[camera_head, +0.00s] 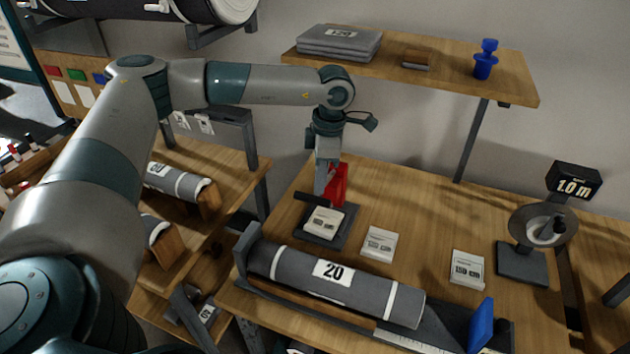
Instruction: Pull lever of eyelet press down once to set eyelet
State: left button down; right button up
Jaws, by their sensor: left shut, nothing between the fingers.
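The eyelet press stands on the wooden bench. Its red body (340,186) shows beside and partly behind my left gripper, and its dark base (345,230) is below. The black lever (308,199) sticks out to the left, close to level. My left gripper (321,188) points down with its fingers shut and empty, right at the lever. I cannot tell whether they touch. A white labelled pack (324,222) lies on the press base. My right gripper is not in view.
A grey roll marked 20 (300,268) lies in a cradle at the front, with a blue stop (481,325) at its right. White packs (380,244) (467,269) lie on the bench. A measuring wheel (541,232) stands right. A shelf (450,80) overhangs the back.

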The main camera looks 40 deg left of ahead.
pick_arm(q)
jog(key=shift+w+d+r, duration=0.2)
jog(key=shift+w+d, duration=0.25)
jog(key=shift+d, duration=0.15)
jog(key=shift+w+d+r, duration=0.2)
jog(key=shift+w+d, duration=0.2)
jog(key=shift+d, duration=0.2)
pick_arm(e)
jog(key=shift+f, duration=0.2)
